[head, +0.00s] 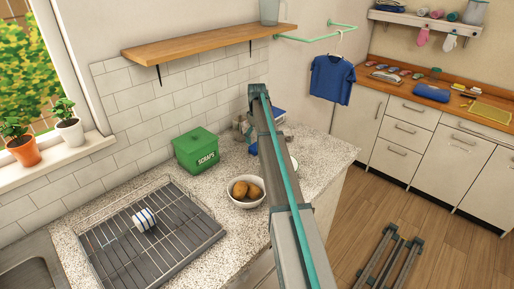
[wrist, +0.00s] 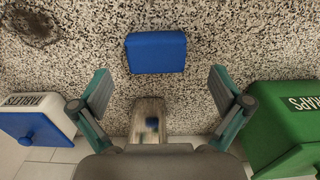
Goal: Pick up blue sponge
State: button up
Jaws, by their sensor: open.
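The blue sponge (wrist: 156,52) lies flat on the speckled counter, near the top middle of the wrist view. My gripper (wrist: 159,88) is open and empty, its two teal-and-grey fingers spread wide. The sponge appears between the lines of the fingers and beyond their tips, with nothing touching it. In the head view my arm crosses the counter and hides the gripper's fingers and most of the area around the sponge.
A green scraps box (head: 196,150) and a white tablets box with blue lid (wrist: 35,122) flank the gripper. A bowl of brown food (head: 245,190) and a drying rack (head: 185,235) share the counter.

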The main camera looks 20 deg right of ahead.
jog(key=shift+w+d+f+p, duration=0.15)
jog(key=shift+f+p, duration=0.5)
jog(key=shift+f, duration=0.65)
jog(key=shift+s+d+f+p, duration=0.1)
jog(key=shift+f+p, duration=0.55)
jog(key=shift+f, duration=0.6)
jog(key=c, duration=0.8)
